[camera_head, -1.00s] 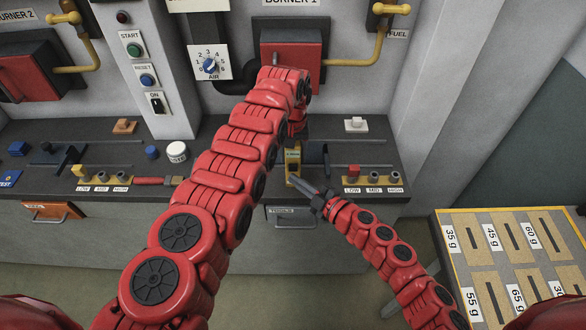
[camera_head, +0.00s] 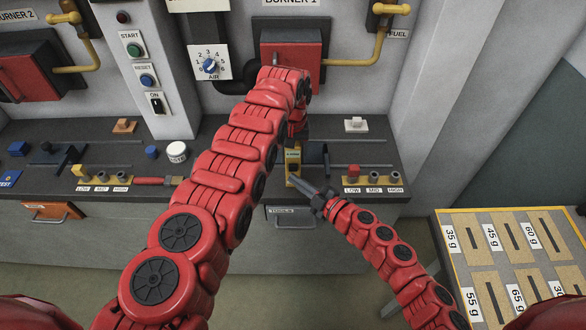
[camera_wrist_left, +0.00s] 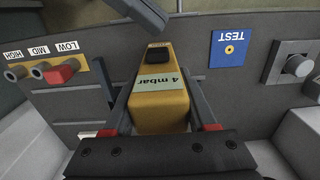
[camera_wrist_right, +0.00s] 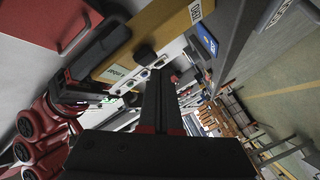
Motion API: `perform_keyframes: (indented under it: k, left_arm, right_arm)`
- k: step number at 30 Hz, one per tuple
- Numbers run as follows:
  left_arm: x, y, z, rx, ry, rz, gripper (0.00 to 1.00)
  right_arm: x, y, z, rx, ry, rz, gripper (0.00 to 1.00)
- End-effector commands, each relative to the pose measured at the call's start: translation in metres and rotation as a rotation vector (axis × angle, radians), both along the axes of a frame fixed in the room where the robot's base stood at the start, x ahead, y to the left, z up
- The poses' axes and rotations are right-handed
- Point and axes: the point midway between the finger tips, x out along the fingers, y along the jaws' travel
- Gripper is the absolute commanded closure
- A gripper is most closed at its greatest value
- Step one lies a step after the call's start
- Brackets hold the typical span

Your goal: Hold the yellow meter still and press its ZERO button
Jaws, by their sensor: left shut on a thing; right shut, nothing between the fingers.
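The yellow meter (camera_head: 292,155) stands upright on the grey bench below BURNER 1, partly hidden by my left arm. In the left wrist view it shows a "4 mbar" display (camera_wrist_left: 161,82) and a black button (camera_wrist_left: 158,52) near its far end. My left gripper (camera_wrist_left: 160,108) is shut on the meter, one finger along each side. My right gripper (camera_head: 294,180) is shut and empty, its tips close to the meter's front. In the left wrist view the right fingertips (camera_wrist_left: 203,18) appear beside the button with a gap. The right wrist view shows its closed fingers (camera_wrist_right: 160,90) near the black button (camera_wrist_right: 145,54).
A LOW/MID/HIGH socket strip with a red plug (camera_head: 353,170) lies right of the meter. A blue TEST plate (camera_wrist_left: 230,48) shows in the left wrist view. The TOOLS drawer (camera_head: 292,217) is below the bench edge. A slotted weight board (camera_head: 445,240) stands at right.

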Motion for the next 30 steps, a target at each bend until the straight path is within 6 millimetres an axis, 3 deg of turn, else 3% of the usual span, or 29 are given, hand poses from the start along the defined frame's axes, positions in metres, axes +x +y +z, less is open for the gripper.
perform_keyframes:
  k: [30]
  left_arm:
    - [0.0,0.0,0.0,0.0,0.001,0.0,1.0]
  right_arm:
    - [0.01,0.0,0.0,0.001,-0.001,-0.001,1.0]
